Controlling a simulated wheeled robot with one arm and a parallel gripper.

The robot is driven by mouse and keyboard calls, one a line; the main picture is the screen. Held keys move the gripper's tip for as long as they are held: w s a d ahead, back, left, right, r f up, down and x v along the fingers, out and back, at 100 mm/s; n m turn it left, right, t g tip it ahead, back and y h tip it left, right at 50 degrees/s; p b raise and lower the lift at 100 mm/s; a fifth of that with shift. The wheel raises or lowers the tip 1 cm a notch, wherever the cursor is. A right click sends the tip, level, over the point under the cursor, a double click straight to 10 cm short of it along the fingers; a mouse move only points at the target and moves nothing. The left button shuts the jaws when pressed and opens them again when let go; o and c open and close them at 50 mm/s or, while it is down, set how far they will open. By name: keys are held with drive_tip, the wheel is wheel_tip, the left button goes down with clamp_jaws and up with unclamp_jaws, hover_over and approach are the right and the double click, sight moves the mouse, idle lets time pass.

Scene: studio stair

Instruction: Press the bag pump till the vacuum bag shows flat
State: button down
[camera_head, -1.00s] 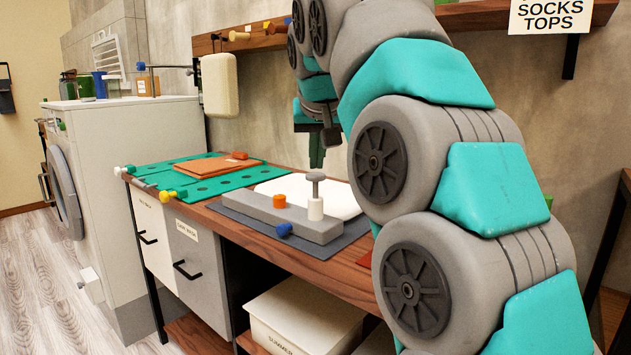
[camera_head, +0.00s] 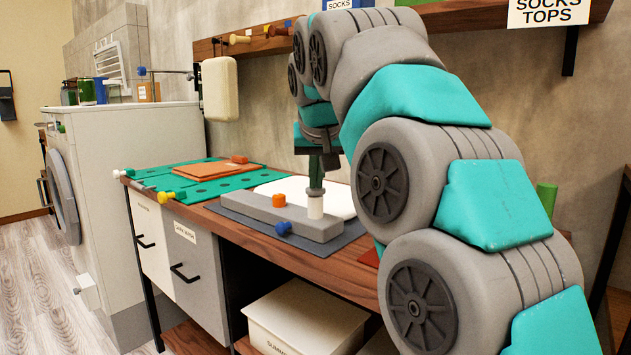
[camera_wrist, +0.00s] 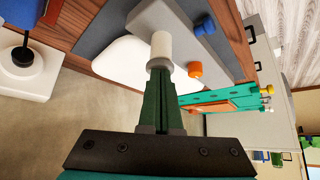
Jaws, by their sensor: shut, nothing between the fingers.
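The cap sits close above the cylinder. My gripper (camera_head: 316,178) is shut, points down, and its tips appear to rest on the cap. The wrist view shows the tips of my gripper (camera_wrist: 160,75) at the grey cap, with the white cylinder (camera_wrist: 161,45) beyond. The white vacuum bag (camera_head: 343,202) lies behind the bar; its rounded edge shows in the wrist view (camera_wrist: 118,65). Its thickness is hard to tell.
An orange knob (camera_head: 279,200) and a blue knob (camera_head: 284,228) are on the bar beside the pump. A dark grey mat (camera_head: 335,243) lies beneath. A green perforated board (camera_head: 150,178) with an orange folded piece (camera_head: 205,170) lies to the left. A wall shelf (camera_head: 445,18) runs above.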

sight(316, 195)
drive_tip(key=shift+f, duration=0.1)
drive_tip(key=shift+s+d+r, duration=0.1)
drive_tip(key=shift+s+r, duration=0.15)
drive_tip(key=shift+s, duration=0.5)
drive_tip(key=shift+s+d+r, duration=0.1)
drive_tip(key=shift+s+r, duration=0.1)
drive_tip(key=shift+s, duration=0.55)
drive_tip(key=shift+r, duration=0.1)
drive_tip(key=v, duration=0.7)
drive_tip(key=shift+s+r+p, duration=0.2)
drive_tip(key=shift+s+p, duration=0.05)
drive_tip(key=shift+p, duration=0.15)
